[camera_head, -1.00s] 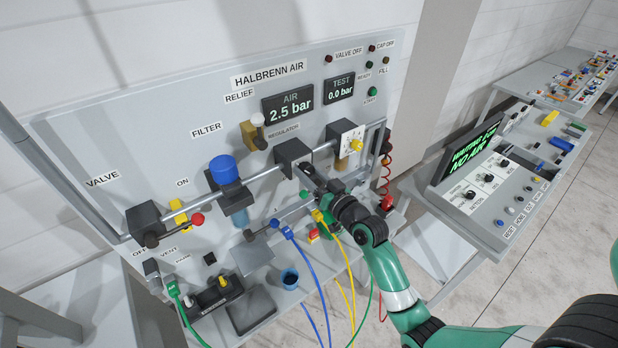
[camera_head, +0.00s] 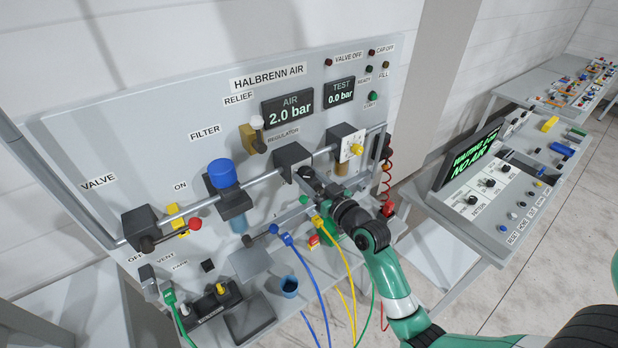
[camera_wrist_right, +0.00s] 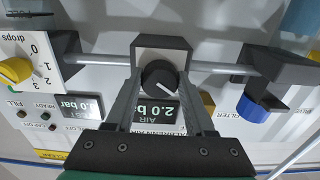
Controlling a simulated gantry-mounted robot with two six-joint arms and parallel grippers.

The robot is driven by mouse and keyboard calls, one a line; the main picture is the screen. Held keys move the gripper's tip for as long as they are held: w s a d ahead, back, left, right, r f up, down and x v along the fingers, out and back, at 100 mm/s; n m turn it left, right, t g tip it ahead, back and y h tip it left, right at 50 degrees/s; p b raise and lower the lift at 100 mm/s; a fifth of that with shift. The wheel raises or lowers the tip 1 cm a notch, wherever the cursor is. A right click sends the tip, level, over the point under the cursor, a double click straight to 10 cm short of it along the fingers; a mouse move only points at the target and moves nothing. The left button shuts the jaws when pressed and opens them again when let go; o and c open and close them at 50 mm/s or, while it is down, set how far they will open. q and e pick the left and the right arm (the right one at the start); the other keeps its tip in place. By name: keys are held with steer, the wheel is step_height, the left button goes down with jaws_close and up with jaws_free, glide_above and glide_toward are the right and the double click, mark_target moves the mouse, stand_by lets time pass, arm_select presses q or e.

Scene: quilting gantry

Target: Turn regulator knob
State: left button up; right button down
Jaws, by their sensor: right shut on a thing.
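The regulator is a dark block (camera_head: 291,156) on the metal pipe, below the REGULATOR label. Its round black knob (camera_wrist_right: 159,77) with a white pointer line shows in the right wrist view; in the head view my gripper hides it. My right gripper (camera_head: 312,184) is at the front of the block. In the right wrist view its two fingers (camera_wrist_right: 159,88) are on either side of the knob, shut on it. The AIR display (camera_head: 288,108) reads 2.0 bar. My left gripper is not in view.
The blue-topped filter (camera_head: 222,173) and red-tipped valve lever (camera_head: 180,231) are left along the pipe. A white dial with a yellow knob (camera_head: 356,150) is close on the right. Blue and yellow hoses (camera_head: 345,255) hang below my right gripper. The console screen (camera_head: 470,153) reads NO AIR.

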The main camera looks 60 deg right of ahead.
steer(key=shift+c, duration=1.3)
jaws_free()
steer(key=shift+s, duration=0.1)
steer(key=v, duration=1.1)
steer(key=shift+s, duration=0.25)
steer(key=shift+a, duration=0.1)
